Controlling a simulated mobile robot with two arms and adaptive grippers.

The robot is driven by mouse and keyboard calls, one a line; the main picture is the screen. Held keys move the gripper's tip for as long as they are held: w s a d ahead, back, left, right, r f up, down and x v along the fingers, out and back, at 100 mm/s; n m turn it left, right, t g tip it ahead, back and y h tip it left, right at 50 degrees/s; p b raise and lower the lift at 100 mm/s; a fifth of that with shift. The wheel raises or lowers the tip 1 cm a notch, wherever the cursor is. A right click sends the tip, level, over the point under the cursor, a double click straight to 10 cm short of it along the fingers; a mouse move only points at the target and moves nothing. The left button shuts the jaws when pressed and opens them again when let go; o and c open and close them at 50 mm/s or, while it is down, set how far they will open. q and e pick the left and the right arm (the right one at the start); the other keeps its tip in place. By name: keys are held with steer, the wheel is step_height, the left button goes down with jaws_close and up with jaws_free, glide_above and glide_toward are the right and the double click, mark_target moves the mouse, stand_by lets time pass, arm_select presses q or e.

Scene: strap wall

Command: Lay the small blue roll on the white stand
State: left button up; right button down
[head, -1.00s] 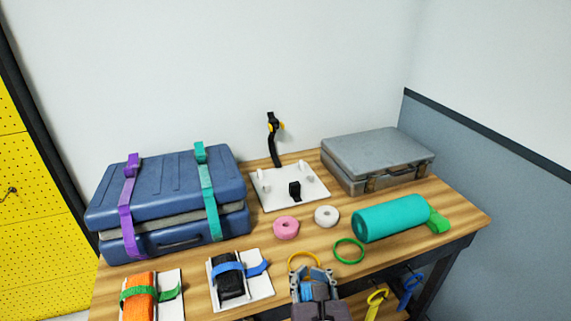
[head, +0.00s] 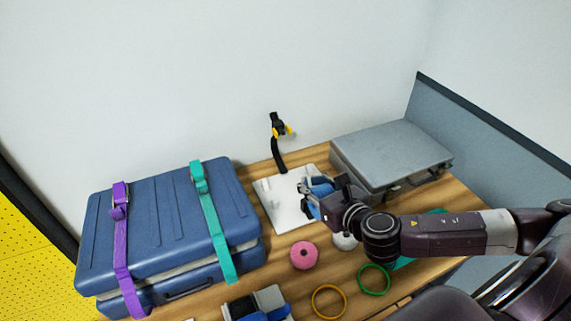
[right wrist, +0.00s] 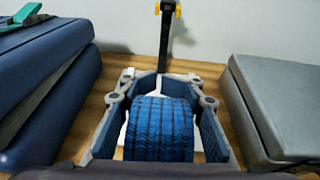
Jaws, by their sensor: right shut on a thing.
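The small blue roll (head: 318,187) is in my right gripper (head: 308,195), over the right part of the white stand (head: 280,212). The right wrist view shows the ribbed blue roll (right wrist: 160,130) between the two fingers of my right gripper (right wrist: 162,88), with a finger on each side. The stand is a flat white plate with small white pegs at its left. My gripper hides its right part, and I cannot tell whether the roll touches it. My left gripper is not in view.
A blue suitcase (head: 160,220) with purple and teal straps stands left of the stand. A grey case (head: 390,155) stands right. A pink roll (head: 304,255), an orange ring (head: 329,301) and a green ring (head: 374,279) lie in front.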

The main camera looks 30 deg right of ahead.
steer(key=w+p, duration=0.4)
steer(key=w, duration=1.1)
steer(key=f, duration=0.4)
steer(key=d+f, duration=0.1)
steer(key=f, duration=0.1)
steer(key=shift+w+b, duration=0.3)
steer(key=shift+w, duration=0.05)
steer(key=shift+w+f, duration=0.25)
steer(key=shift+f, duration=0.25)
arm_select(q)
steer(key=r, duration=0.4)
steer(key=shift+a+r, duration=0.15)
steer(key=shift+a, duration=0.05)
arm_select(e)
steer(key=shift+f, duration=0.1)
steer(key=c, duration=1.3)
jaws_free()
steer(key=shift+f, duration=0.1)
